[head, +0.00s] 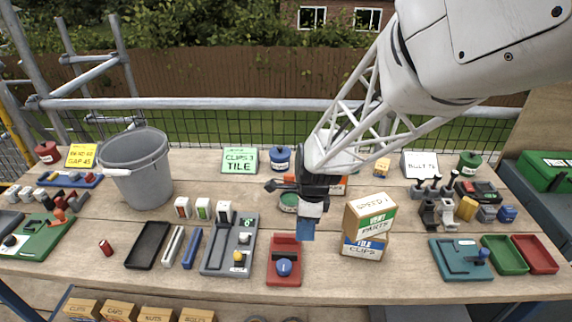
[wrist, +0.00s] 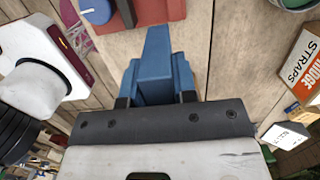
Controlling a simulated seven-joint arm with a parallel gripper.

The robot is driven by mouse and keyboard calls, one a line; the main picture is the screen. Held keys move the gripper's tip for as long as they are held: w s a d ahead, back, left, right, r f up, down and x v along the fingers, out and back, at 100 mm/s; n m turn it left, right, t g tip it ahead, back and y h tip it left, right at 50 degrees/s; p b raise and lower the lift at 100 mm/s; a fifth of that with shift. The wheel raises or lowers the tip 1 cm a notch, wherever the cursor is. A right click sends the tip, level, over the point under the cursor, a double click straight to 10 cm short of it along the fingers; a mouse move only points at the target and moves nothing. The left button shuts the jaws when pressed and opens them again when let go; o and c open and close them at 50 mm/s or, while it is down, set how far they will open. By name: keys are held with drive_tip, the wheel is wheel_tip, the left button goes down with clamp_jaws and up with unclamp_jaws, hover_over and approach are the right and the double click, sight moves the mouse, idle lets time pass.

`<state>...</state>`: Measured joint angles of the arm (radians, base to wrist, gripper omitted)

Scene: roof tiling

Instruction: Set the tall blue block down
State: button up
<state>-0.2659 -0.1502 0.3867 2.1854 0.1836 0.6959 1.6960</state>
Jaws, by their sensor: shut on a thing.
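The tall blue block (head: 307,230) hangs upright below my gripper (head: 312,208) in the head view, just right of the red base with a blue knob (head: 284,268). In the wrist view the blue block (wrist: 155,65) sits between the dark fingers of my gripper (wrist: 156,92), which are shut on it. The upper part of the block is hidden by the gripper in the head view. I cannot tell whether its lower end touches the wooden bench (head: 335,280).
Stacked cardboard boxes (head: 370,225) stand close to the right of the block. The red base also shows in the wrist view (wrist: 140,14). A grey panel with knobs (head: 229,245) lies to the left. Bare bench lies in front of the boxes, left of a teal fixture (head: 455,262).

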drive_tip(key=w+a+r, duration=0.3)
drive_tip(key=w+a, duration=0.6)
drive_tip(key=w, duration=0.1)
drive_tip(key=shift+w+r, duration=0.2)
drive_tip(key=shift+r, duration=0.05)
wheel_tip(320, 180, down, 6)
idle(0.4)
drive_tip(key=shift+f, duration=0.15)
drive_tip(key=shift+f, duration=1.85)
drive_tip(key=shift+f, duration=0.1)
drive_tip(key=o, duration=0.9)
